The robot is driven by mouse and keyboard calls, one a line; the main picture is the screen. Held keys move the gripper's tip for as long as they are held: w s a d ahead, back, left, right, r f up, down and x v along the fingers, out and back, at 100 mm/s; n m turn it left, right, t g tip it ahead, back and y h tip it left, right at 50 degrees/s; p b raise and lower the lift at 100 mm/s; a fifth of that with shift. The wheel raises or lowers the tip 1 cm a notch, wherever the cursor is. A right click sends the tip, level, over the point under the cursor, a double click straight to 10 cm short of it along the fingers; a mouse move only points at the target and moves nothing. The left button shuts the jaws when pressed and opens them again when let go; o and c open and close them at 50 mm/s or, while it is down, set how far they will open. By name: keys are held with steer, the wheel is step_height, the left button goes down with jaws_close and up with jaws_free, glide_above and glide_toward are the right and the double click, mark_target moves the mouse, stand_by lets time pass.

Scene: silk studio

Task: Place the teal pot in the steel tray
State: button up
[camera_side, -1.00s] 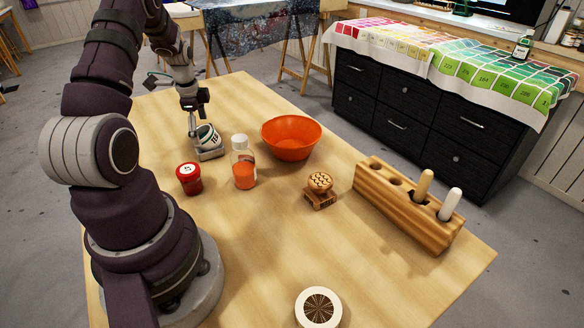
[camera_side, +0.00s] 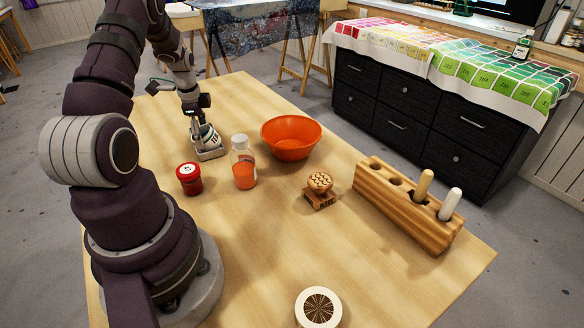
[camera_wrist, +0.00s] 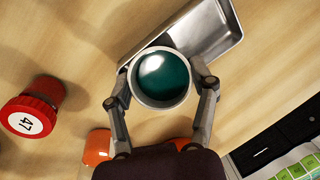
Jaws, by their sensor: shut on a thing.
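The teal pot shows in the wrist view (camera_wrist: 163,77) from above, with a pale round rim and a glossy teal inside. My gripper (camera_wrist: 162,88) is shut on it, one finger on each side. The steel tray (camera_wrist: 212,35) extends behind the pot to the upper right, and the pot covers its near end. In the side view my gripper (camera_side: 203,132) holds the pot (camera_side: 213,140) over the tray (camera_side: 210,155), with the pot looking tilted. I cannot tell whether the pot touches the tray floor.
A red-lidded jar (camera_side: 189,179) and a bottle with orange contents (camera_side: 244,170) stand close in front of the tray. An orange bowl (camera_side: 291,138) is to the right. A carved stamp (camera_side: 320,190), a wooden tool block (camera_side: 405,210) and a round disc (camera_side: 318,307) lie farther off.

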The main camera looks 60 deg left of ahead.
step_height(320, 180, up, 9)
steer(key=s+d+m+y, duration=0.1)
steer(key=s+d+m, duration=0.1)
steer(key=d+m, duration=0.1)
steer(key=s+d+f+m+g, duration=0.1)
steer(key=s+d+m, duration=0.1)
steer(key=d+m, duration=0.1)
steer(key=s+d+f+m+g+y, duration=0.1)
steer(key=s+d+m, duration=0.1)
steer(key=d, duration=0.3)
steer(key=shift+m+y, duration=0.3)
steer(key=shift+m, duration=0.1)
steer(key=shift+s+f, duration=0.1)
steer(key=shift+s, duration=0.05)
glide_above(203, 128)
steer(key=shift+f, duration=0.8)
steer(key=shift+a+f, duration=0.15)
steer(key=shift+f, duration=1.6)
steer(key=shift+f, duration=0.1)
steer(key=shift+f, duration=0.35)
